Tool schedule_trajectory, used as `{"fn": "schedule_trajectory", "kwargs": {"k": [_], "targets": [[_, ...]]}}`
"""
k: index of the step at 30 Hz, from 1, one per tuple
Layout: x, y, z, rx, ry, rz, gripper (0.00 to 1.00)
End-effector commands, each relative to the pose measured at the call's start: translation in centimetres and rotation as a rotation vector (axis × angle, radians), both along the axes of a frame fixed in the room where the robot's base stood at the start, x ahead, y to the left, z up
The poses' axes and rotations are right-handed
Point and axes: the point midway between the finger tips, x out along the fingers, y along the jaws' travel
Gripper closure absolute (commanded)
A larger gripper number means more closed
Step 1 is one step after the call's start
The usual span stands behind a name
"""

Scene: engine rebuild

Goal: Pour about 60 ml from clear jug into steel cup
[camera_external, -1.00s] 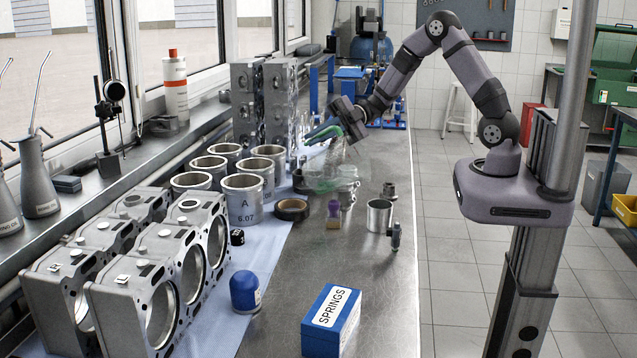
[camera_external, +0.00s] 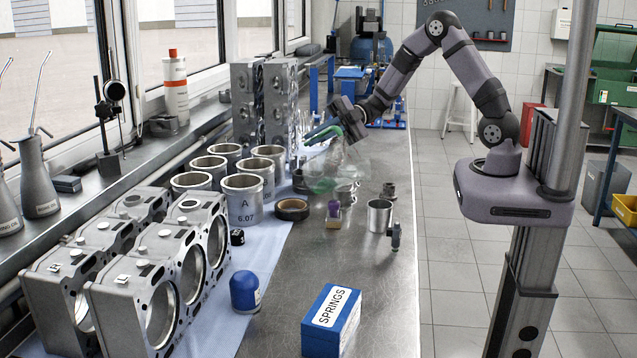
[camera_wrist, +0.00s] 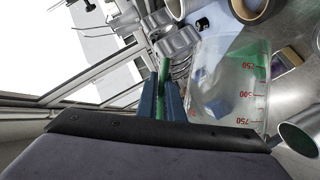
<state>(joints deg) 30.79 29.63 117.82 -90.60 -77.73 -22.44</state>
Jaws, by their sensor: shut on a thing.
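The clear jug (camera_external: 328,172) is see-through with a green tint and hard to make out against the bench. In the wrist view the jug (camera_wrist: 228,85) shows red marks from 250 to 750. My gripper (camera_external: 325,133) has blue fingers shut on the jug's green handle, which shows between the fingers (camera_wrist: 163,85) in the wrist view. The jug is held above the bench, and its liquid level is unclear. The steel cup (camera_external: 379,218) stands upright on the bench, to the right of and nearer the camera than the jug. A steel cylinder, likely the cup (camera_wrist: 300,138), shows at the wrist view's lower right.
A purple-handled stamp (camera_external: 333,212) and a black tape roll (camera_external: 291,209) lie left of the cup. Metal cylinder sleeves (camera_external: 243,200) stand at left. The blue SPRINGS box (camera_external: 331,322) is in front.

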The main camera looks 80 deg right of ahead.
Motion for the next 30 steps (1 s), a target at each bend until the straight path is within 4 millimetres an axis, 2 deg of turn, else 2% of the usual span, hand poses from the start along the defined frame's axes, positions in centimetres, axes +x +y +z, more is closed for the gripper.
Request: {"fn": "schedule_trajectory", "kwargs": {"k": [20, 30], "targets": [[0.09, -0.02, 0.09, 0.002, 0.006, 0.0, 1.0], [0.82, -0.2, 0.34, 0.03, 0.095, -0.001, 1.0]]}}
